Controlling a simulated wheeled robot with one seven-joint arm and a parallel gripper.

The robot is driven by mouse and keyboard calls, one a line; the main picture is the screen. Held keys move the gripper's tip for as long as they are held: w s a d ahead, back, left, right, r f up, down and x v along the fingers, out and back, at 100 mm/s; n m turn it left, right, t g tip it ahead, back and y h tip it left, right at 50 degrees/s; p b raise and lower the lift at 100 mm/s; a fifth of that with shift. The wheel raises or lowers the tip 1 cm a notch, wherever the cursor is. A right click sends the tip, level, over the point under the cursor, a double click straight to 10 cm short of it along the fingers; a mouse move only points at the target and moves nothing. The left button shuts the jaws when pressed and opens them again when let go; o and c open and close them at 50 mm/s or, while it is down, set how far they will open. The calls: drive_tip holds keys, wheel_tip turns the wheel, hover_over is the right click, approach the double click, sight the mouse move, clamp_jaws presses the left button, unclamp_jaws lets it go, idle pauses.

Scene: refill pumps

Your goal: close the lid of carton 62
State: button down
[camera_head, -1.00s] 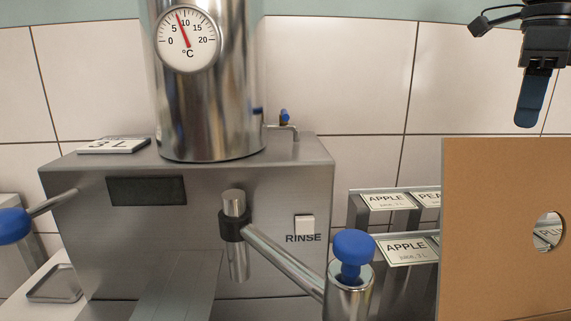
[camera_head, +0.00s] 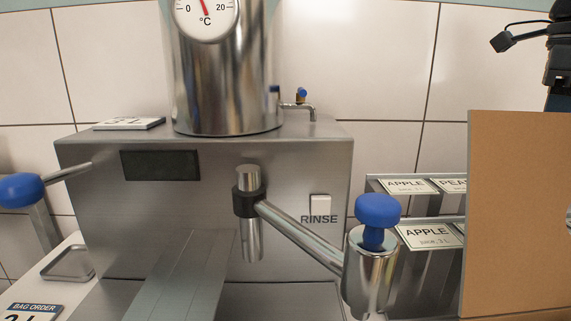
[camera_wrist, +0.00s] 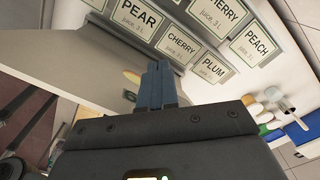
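A large flat brown cardboard-like panel (camera_head: 520,215) stands upright at the right edge of the head view, with part of a round hole at the frame's edge. No number 62 can be read, so I cannot tell whether it belongs to carton 62. In the wrist view, my gripper (camera_wrist: 158,68) shows two blue fingers pressed together with nothing between them. A flat greyish-brown panel (camera_wrist: 70,60) with a hole lies behind and left of the fingers. I cannot tell whether they touch it. In the head view, only dark parts of my arm show above the panel, fingers hidden.
A steel machine (camera_head: 100,190) with a tall cylinder (camera_head: 225,90), a RINSE button (camera_head: 320,205) and blue-knobbed levers (camera_head: 377,210) fills the middle. Fruit-labelled racks (camera_head: 425,235) stand behind the panel. Bottles with coloured caps (camera_wrist: 270,115) show at the wrist view's right.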

drive_tip(key=shift+s+b, duration=1.7)
drive_tip(key=shift+s, duration=4.9)
wheel_tip(320, 180, up, 10)
drive_tip(key=p, duration=0.6)
drive_tip(key=shift+p, duration=0.4)
